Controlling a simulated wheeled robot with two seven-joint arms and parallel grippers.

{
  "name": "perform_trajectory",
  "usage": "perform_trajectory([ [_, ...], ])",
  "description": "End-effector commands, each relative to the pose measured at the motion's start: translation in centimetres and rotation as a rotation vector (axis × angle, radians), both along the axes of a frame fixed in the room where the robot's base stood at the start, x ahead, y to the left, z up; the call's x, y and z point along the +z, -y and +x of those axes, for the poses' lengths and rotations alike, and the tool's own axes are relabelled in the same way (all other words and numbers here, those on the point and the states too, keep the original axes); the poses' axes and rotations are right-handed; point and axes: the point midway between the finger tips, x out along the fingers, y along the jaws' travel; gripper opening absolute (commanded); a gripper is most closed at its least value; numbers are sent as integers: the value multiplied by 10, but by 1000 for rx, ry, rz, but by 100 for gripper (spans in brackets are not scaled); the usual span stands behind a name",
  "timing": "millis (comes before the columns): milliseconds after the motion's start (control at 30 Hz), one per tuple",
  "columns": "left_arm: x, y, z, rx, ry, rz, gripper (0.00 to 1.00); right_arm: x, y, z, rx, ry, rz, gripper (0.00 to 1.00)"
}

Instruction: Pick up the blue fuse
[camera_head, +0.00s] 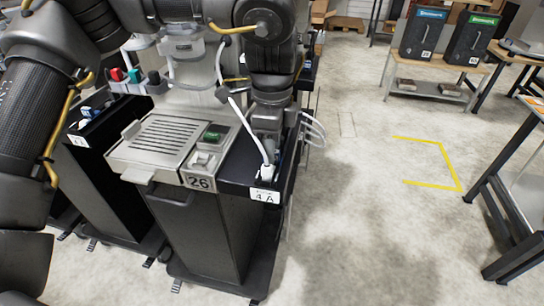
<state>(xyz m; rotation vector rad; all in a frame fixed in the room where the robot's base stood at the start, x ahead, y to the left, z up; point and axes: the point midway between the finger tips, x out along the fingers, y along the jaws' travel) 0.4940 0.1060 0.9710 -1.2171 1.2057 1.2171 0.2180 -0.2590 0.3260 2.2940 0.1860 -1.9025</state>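My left gripper (268,128) points straight down over the narrow black dispenser labelled 4A (265,196). Its fingertips are low among the small parts on the dispenser top, and the gripper body and a white cable partly hide them. I cannot tell whether the fingers are open or hold anything. A bit of blue shows close to the fingers, too small and covered to identify as the blue fuse. Other small blue pieces (88,111) sit on the dispenser at the left. My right gripper is not in view.
A grey ribbed tray (163,142) and a panel marked 26 (200,183) with a green display adjoin the gripper on the left. Red and green parts (117,74) stand behind. The floor to the right is clear, with a yellow corner marking (455,165). A table (520,195) stands at the right edge.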

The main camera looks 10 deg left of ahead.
Motion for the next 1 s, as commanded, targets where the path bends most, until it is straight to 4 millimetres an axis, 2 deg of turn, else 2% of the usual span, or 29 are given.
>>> perform_trajectory([
  [267,-2,0,0,0,0,0,37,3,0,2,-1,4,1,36],
  [500,-2,0,0,0,0,0,5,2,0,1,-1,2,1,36],
  [567,-2,0,0,0,0,0,0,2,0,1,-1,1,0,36],
  [1000,2,0,0,0,2,0,0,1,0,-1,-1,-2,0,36],
])
